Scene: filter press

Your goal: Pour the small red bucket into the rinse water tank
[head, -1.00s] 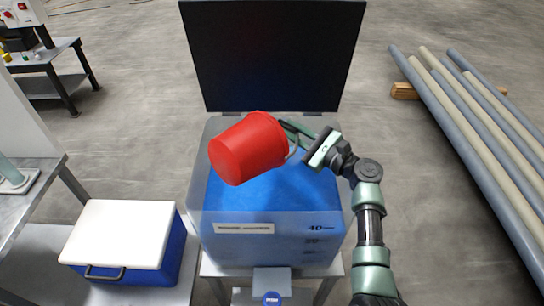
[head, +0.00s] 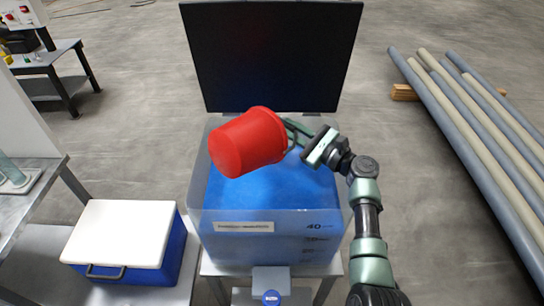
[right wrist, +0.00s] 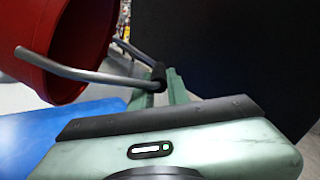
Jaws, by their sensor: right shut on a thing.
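The small red bucket (head: 243,142) hangs over the rinse water tank (head: 270,243) in the head view, tilted well over on its side with its base to the left and its rim to the right. The tank is a clear box holding blue water, with its dark lid (head: 270,55) standing open behind. My right gripper (head: 296,132) is shut on the bucket's handle. In the right wrist view, the bucket (right wrist: 70,40) is at upper left and its metal handle (right wrist: 85,73) runs to my fingers (right wrist: 165,85). My left gripper is not in view.
A blue cooler with a white lid (head: 120,235) stands on a bench left of the tank. A grey metal table (head: 30,215) is at the left edge. Long pipes (head: 480,140) lie on the floor at right. The floor behind the lid is clear.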

